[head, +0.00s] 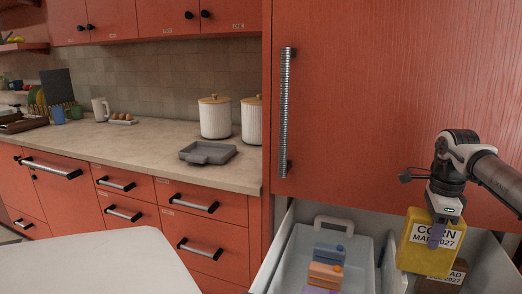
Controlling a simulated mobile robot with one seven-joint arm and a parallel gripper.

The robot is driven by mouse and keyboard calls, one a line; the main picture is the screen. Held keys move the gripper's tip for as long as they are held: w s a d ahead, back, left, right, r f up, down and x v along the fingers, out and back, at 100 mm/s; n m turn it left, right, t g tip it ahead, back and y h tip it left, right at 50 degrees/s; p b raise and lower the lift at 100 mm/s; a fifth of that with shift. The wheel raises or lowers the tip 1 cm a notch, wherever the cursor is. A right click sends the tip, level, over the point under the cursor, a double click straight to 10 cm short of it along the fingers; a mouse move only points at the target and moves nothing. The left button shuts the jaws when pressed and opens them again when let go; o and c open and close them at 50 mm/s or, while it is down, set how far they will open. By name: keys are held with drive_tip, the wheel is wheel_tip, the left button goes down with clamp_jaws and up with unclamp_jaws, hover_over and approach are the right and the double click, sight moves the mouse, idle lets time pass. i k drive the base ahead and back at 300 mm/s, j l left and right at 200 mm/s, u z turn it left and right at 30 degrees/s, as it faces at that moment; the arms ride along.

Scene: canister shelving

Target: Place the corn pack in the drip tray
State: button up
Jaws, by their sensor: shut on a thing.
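The yellow corn pack (414,258), labelled CORN with a date, is at the lower right in the head view. My gripper (438,228) points down and is shut on its upper part. The pack is over the right-hand section of an open drawer and partly covers a brown pack (455,278). I cannot tell whether the pack touches the brown one. The grey drip tray (190,157), shallow and empty, sits on the counter left of the tall red cabinet, far to the left of my gripper.
The open drawer holds a pale bin (285,265) with blue (329,252) and orange (325,275) packs. Two white canisters, one here (215,120), stand behind the tray. The tall cabinet (385,90) separates counter and drawer. A white tabletop (100,265) fills the lower left.

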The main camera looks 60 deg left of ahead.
sight(209, 154)
drive_tip(key=k+j, duration=0.2)
drive_tip(key=j, duration=0.25)
drive_tip(key=k+j, duration=0.25)
drive_tip(key=j, duration=0.2)
drive_tip(key=k+j, duration=0.2)
drive_tip(key=j, duration=0.25)
drive_tip(key=k+j, duration=0.25)
drive_tip(key=j, duration=0.25)
drive_tip(key=k+j, duration=0.2)
drive_tip(key=j, duration=0.25)
drive_tip(key=k+j, duration=0.2)
drive_tip(key=j, duration=0.25)
drive_tip(key=k+j, duration=0.25)
drive_tip(key=j, duration=0.2)
drive_tip(key=k+j, duration=0.2)
drive_tip(key=j, duration=0.25)
drive_tip(key=u, duration=0.05)
